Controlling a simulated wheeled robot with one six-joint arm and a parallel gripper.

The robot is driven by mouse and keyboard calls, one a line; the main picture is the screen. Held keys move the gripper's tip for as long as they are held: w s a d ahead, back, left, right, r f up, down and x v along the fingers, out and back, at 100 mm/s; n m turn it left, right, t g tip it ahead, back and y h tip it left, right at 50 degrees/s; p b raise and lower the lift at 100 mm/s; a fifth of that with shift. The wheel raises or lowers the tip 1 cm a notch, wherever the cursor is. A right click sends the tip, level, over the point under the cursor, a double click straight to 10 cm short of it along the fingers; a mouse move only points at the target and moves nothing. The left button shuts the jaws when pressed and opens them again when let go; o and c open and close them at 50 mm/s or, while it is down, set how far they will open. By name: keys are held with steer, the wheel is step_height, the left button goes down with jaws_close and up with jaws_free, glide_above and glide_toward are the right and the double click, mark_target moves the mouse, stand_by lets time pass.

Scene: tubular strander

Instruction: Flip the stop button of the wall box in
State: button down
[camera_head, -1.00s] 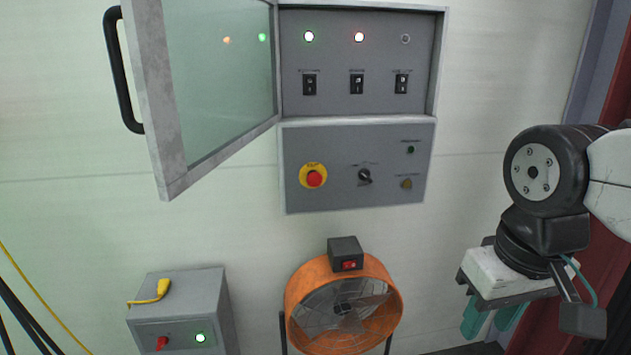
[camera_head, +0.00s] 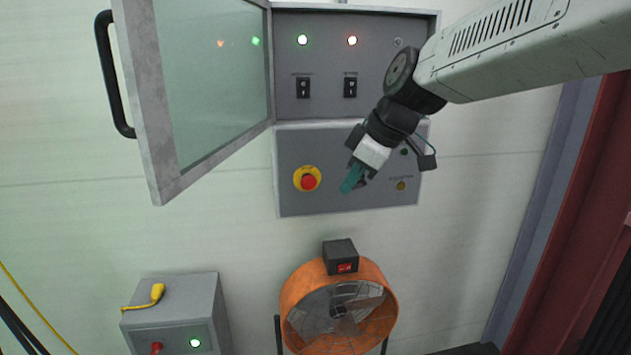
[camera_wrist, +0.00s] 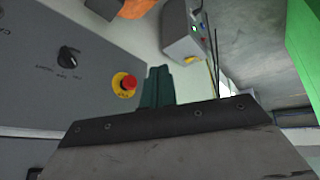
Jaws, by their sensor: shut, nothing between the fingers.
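The wall box (camera_head: 322,208) is grey, with a glass door (camera_head: 205,85) swung open to the left. Its stop button (camera_head: 308,182) is a red mushroom head on a yellow ring, on the lower panel's left side. The button also shows in the wrist view (camera_wrist: 127,84). My gripper (camera_head: 348,188) has teal fingers, shut and empty. In the head view it is right of the button, apart from it, in front of the panel. In the wrist view the fingers (camera_wrist: 158,84) appear just right of the button. My arm hides the rotary knob in the head view; it shows in the wrist view (camera_wrist: 68,55).
Two black switches (camera_head: 303,87) and lit lamps (camera_head: 302,40) show on the upper panel. An orange fan (camera_head: 290,295) stands below the box. A grey box (camera_head: 170,288) with a yellow plug (camera_head: 157,293) stands lower left. The wall between is clear.

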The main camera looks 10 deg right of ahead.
mark_target(309, 182)
steer(key=shift+w+a+r+n+t, duration=0.2)
steer(key=shift+w+r+n+t, duration=0.15)
steer(key=shift+w+r+n, duration=0.65)
steer(key=shift+w+a+r+n+t, duration=0.15)
steer(key=shift+w+r+n+t, duration=0.3)
steer(key=shift+n, duration=0.85)
steer(key=shift+w, duration=0.1)
steer(key=w+a+f, duration=0.3)
steer(key=w+f, duration=0.4)
steer(key=w, duration=0.1)
steer(key=shift+w+a+f, duration=0.35)
steer(key=shift+f, duration=0.05)
